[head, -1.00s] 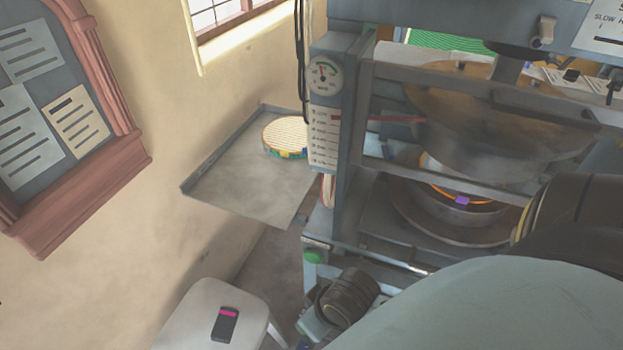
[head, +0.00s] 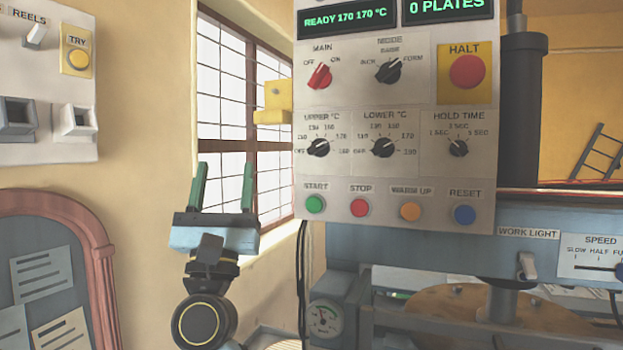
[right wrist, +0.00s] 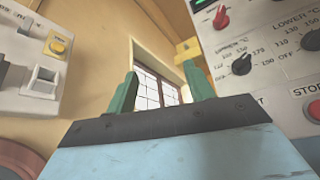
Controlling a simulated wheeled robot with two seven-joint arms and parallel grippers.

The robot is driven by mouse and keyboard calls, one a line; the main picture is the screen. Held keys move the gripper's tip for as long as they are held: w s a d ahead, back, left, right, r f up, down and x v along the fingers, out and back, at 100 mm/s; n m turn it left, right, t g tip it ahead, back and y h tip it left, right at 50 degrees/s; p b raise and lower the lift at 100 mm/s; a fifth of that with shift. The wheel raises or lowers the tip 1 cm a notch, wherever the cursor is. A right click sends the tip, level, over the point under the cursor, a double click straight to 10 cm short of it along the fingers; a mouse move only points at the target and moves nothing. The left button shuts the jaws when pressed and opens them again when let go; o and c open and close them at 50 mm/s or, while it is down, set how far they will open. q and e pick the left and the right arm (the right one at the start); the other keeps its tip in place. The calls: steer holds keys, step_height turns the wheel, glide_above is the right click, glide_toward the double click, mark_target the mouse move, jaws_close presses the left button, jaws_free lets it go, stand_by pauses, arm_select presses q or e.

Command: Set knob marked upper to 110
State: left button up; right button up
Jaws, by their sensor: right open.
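The knob marked upper (head: 318,148) is a small black dial knob at the left of the white control panel (head: 335,222). Its scale runs from OFF through 110 up to the higher values, and its pointer is too small to read surely. It also shows in the right wrist view (right wrist: 241,65), to the right of the fingers. My right gripper (head: 224,187) points up, left of the panel, in front of the window. Its green fingers are apart and empty, clear of the knob; they also show in the wrist view (right wrist: 160,88). My left gripper is out of view.
The similar lower knob (head: 383,148) sits just right, with the red main knob (head: 319,76) above and the green start button (head: 315,204) below. A yellow block (head: 276,102) juts from the panel's left edge.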

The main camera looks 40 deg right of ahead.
mark_target(313, 145)
steer(key=s+d+r+m+g, duration=0.35)
steer(key=m+g, duration=0.65)
steer(key=m, duration=0.6)
steer(key=s+d+r+m+g, duration=0.2)
steer(key=d+r+m+g, duration=0.25)
steer(key=m+g, duration=0.85)
steer(key=a+r+m+t+y, duration=0.2)
steer(key=a+m+t+y, duration=0.3)
steer(key=a+m+y, duration=0.15)
steer(key=x, duration=0.4)
steer(key=s+x, duration=0.1)
steer(key=x, duration=0.8)
steer(key=shift+d+f+p, duration=0.1)
steer(key=shift+d+p, duration=0.25)
steer(key=shift+d, duration=0.2)
steer(key=c, duration=1)
steer(key=shift+g, duration=0.3)
